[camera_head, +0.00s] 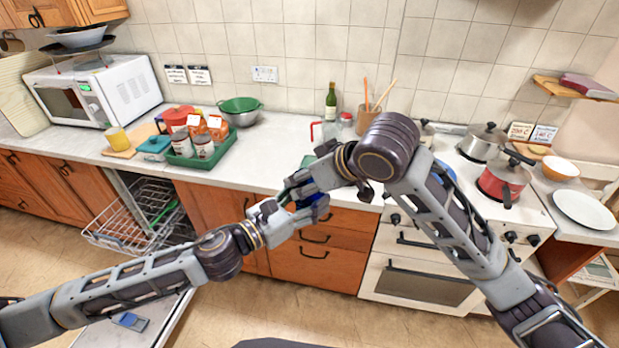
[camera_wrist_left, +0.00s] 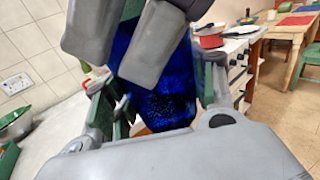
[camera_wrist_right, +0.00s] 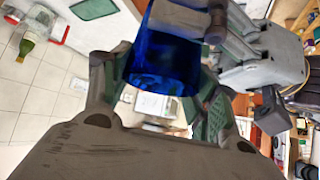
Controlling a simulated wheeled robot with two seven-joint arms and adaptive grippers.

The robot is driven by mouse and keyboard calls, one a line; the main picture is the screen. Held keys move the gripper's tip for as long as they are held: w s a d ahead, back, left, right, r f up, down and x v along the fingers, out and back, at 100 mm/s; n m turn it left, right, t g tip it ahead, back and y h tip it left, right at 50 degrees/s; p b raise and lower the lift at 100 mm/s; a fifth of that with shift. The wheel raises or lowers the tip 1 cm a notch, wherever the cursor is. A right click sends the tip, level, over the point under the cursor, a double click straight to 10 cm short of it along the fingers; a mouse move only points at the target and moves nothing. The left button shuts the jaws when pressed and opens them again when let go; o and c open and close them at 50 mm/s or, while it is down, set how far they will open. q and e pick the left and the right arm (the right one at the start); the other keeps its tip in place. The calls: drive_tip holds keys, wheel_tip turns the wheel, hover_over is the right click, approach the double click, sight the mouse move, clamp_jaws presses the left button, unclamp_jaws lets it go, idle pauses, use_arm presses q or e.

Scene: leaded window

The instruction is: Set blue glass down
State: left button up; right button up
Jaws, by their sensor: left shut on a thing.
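The blue glass (camera_wrist_left: 160,95) is between the fingers of both grippers, in front of the counter drawers. Only a little of its blue (camera_head: 291,206) shows in the head view. My left gripper (camera_head: 308,212) is shut on it, with a green-padded finger on each side in the left wrist view. My right gripper (camera_head: 300,186) has its fingers around the same glass (camera_wrist_right: 160,62). Whether both right fingers press on it cannot be told. The grippers hide much of the glass. The white counter (camera_head: 272,150) lies behind them.
An open dishwasher rack (camera_head: 125,235) is at the left. A green crate (camera_head: 200,155) with cans and a colander (camera_head: 240,110) stand on the counter. The stove (camera_head: 425,250) with pots is at the right. A clear stretch of counter lies right of the crate.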

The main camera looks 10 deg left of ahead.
drive_tip(key=c, duration=0.4)
use_arm(q)
drive_tip(key=o, duration=1.3)
use_arm(e)
drive_tip(key=shift+c, duration=0.3)
use_arm(q)
drive_tip(key=shift+f, duration=0.1)
